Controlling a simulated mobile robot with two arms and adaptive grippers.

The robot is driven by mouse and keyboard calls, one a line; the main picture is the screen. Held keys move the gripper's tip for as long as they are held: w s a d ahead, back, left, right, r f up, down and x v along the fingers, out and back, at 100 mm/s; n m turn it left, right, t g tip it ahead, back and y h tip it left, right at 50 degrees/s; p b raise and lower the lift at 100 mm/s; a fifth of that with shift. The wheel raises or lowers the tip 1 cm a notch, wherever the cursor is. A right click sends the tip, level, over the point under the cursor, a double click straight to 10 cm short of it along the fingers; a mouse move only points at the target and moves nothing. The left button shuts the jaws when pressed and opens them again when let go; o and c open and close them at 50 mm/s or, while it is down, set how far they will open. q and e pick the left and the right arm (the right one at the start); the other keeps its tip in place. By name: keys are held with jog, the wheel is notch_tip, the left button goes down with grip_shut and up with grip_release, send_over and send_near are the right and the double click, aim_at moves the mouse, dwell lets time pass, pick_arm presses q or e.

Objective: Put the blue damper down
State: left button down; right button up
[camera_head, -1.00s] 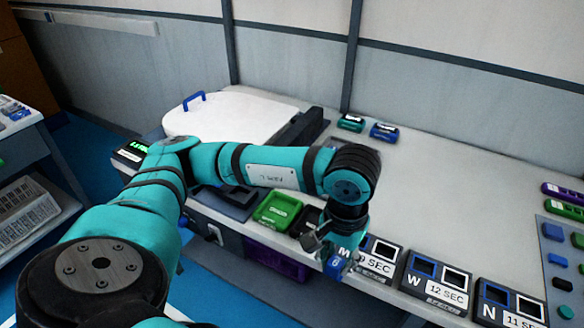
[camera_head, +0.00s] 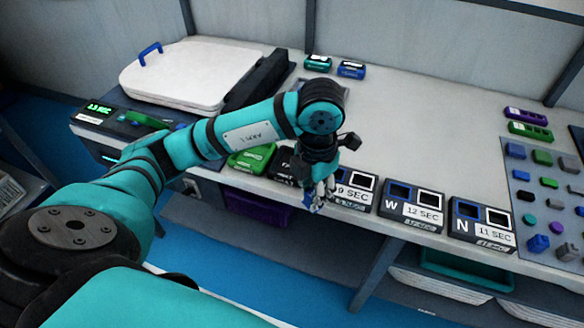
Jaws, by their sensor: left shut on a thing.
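My left gripper (camera_head: 318,188) points down over the front edge of the bench, just left of the "9 SEC" box. It is shut on a small blue piece, the blue damper (camera_head: 314,208), which is mostly hidden by the fingers. I cannot tell whether the damper touches the box beside it. My right gripper is not in view.
Boxes marked 9 SEC (camera_head: 354,190), W 12 SEC (camera_head: 411,207) and N 11 SEC (camera_head: 483,222) line the front edge. A grey mat (camera_head: 550,200) with several coloured pieces lies right. The bench middle is clear.

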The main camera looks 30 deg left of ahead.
pick_arm(q)
jog(key=shift+n, duration=0.5)
jog(key=shift+w+a+n, duration=0.15)
jog(key=shift+a+n, duration=0.1)
jog(key=shift+n, duration=0.05)
jog(key=w+a+p, duration=0.1)
jog(key=w+a, duration=0.2)
jog(key=a, duration=0.1)
jog(key=w+a+f, duration=0.1)
jog(key=w+a, duration=0.2)
jog(key=w+a+p, duration=0.1)
jog(key=w+a, duration=0.3)
jog(key=shift+a+f+p, duration=0.3)
jog(key=shift+a, duration=0.05)
notch_tip(320, 180, down, 3)
jog(key=shift+f+p, duration=0.15)
jog(key=shift+p, duration=0.35)
jog(key=shift+f, duration=0.25)
jog(key=c, duration=1)
grip_release()
jog(key=shift+c, duration=0.2)
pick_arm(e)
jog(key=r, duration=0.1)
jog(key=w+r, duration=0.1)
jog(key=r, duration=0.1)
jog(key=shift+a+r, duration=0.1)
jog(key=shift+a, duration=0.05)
